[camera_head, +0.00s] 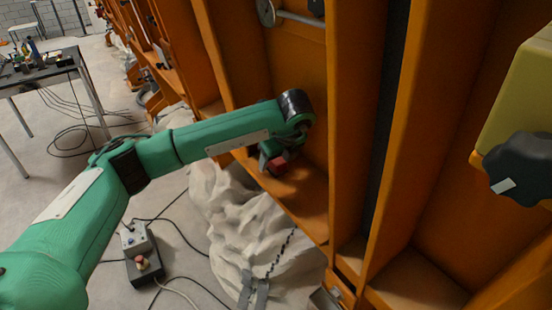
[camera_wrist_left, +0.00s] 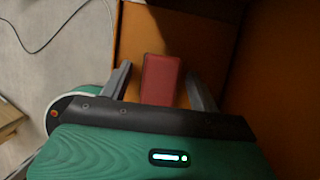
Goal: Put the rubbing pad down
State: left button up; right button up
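The rubbing pad (camera_head: 278,165) is a small dark-red block. In the head view it is at the end of my left arm, low in an orange bay and close to its ledge. My left gripper (camera_head: 270,160) is at the pad. In the left wrist view the pad (camera_wrist_left: 160,79) lies between the two grey fingers of the left gripper (camera_wrist_left: 160,85), with a gap on each side, so the fingers are open around it. The pad appears to rest on the orange surface (camera_wrist_left: 175,30). My right gripper is not in view.
Orange upright ribs (camera_head: 345,110) of the sandbed wall stand close to the right of my left arm. A crumpled white sheet (camera_head: 245,225) hangs below the ledge. A control box with a red button (camera_head: 143,265) and cables lie on the floor. A table (camera_head: 45,72) stands at far left.

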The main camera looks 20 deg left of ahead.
aim_at(279, 161)
pick_arm(q)
jog(key=shift+d+r, duration=0.1)
jog(key=shift+r, duration=0.15)
jog(key=v, duration=0.2)
jog(key=shift+s+d+r, duration=0.1)
jog(key=shift+d+r, duration=0.05)
jog(key=shift+r, duration=0.2)
jog(key=v, duration=0.3)
jog(key=shift+s+d+r, duration=0.1)
jog(key=shift+d+r, duration=0.05)
jog(key=shift+r, duration=0.45)
jog(key=shift+s, duration=0.1)
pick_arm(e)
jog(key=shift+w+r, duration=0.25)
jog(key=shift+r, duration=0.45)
